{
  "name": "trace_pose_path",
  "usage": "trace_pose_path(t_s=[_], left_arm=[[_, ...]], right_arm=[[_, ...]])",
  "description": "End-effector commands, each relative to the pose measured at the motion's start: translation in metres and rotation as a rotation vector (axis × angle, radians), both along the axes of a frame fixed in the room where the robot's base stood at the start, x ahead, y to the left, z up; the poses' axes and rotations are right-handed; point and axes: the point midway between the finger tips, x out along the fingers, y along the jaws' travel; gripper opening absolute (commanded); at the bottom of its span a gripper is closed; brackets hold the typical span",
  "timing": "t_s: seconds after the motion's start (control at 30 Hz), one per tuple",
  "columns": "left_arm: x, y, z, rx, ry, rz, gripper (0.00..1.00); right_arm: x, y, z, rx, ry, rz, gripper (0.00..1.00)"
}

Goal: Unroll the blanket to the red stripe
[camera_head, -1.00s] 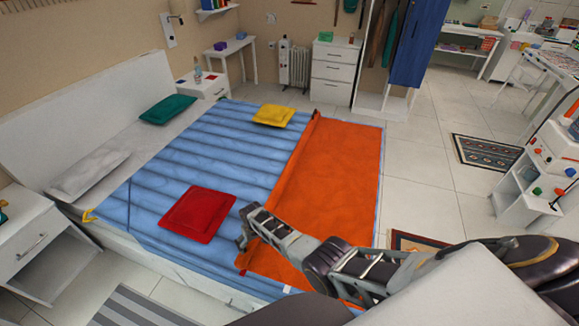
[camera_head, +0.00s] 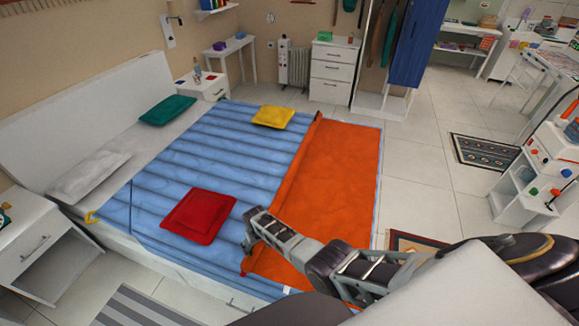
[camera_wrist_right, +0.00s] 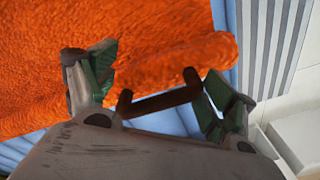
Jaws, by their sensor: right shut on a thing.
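The orange blanket (camera_head: 345,185) lies flat across the foot part of the bed, with a thicker rolled or folded edge (camera_head: 288,185) along its left side. My right gripper (camera_head: 247,245) is at the near end of that edge. I cannot make out a red stripe on the bed. My left gripper is not in view.
A red cushion (camera_head: 198,215) lies on the blue bedspread (camera_head: 170,175) left of the gripper. A yellow cushion (camera_head: 273,116) lies near the far end of the edge. A green cushion (camera_head: 167,110) is by the headboard.

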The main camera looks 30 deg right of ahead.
Motion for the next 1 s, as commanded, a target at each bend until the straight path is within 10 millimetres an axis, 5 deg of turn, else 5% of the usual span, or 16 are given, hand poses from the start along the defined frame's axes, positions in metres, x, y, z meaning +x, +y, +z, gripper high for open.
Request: trace_pose_path(t_s=[0.03, 0.43, 1.0], left_arm=[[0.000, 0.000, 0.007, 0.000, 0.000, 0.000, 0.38], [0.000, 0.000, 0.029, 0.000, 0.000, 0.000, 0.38], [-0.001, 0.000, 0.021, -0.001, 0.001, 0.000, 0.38]], right_arm=[[0.076, -0.020, 0.067, -0.016, -0.134, -0.019, 0.74], [0.074, -0.021, 0.090, -0.016, -0.134, -0.018, 0.59], [0.065, -0.018, 0.108, -0.013, -0.119, -0.011, 0.50]])
